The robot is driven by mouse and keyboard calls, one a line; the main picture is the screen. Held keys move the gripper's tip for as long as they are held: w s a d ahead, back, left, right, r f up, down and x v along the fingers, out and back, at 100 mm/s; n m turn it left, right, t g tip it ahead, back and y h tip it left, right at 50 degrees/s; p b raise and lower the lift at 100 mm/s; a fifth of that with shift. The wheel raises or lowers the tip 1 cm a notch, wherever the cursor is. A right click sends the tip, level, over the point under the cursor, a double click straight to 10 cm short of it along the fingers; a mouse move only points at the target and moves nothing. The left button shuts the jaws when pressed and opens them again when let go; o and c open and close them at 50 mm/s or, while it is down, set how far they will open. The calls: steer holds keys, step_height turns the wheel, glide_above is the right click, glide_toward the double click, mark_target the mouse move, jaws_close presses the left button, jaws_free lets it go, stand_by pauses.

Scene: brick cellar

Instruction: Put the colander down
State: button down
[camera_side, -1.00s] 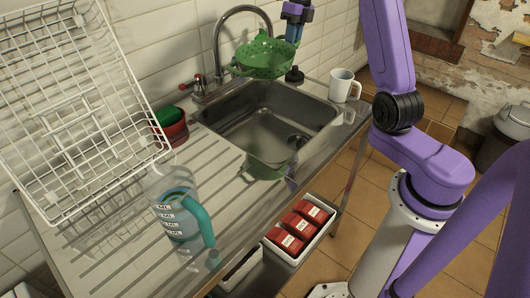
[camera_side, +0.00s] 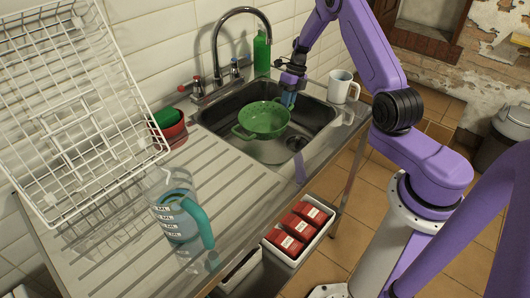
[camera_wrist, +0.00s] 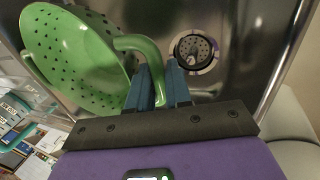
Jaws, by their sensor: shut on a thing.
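The green colander (camera_side: 263,118) is over the sink basin (camera_side: 317,118), bowl side up in the side view. I cannot tell if its base touches the basin floor. My gripper (camera_side: 288,98) is at its far right edge, shut on one loop handle. In the wrist view the blue fingers of my gripper (camera_wrist: 159,82) close around the green handle. The colander (camera_wrist: 75,55) fills the left there, with its holes visible, beside the round drain (camera_wrist: 196,50).
A chrome faucet (camera_side: 215,50) and green bottle (camera_side: 262,53) stand behind the sink. A white mug (camera_side: 340,86) stands right of it. A measuring jug (camera_side: 180,220), red bowl (camera_side: 172,130) and wire rack (camera_side: 75,110) are left. The ribbed drainboard (camera_side: 215,180) has free room.

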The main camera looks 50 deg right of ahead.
step_height(320, 180, down, 10)
steer(key=shift+r, duration=0.1)
steer(key=c, duration=1.1)
jaws_free()
steer(key=shift+o, duration=0.2)
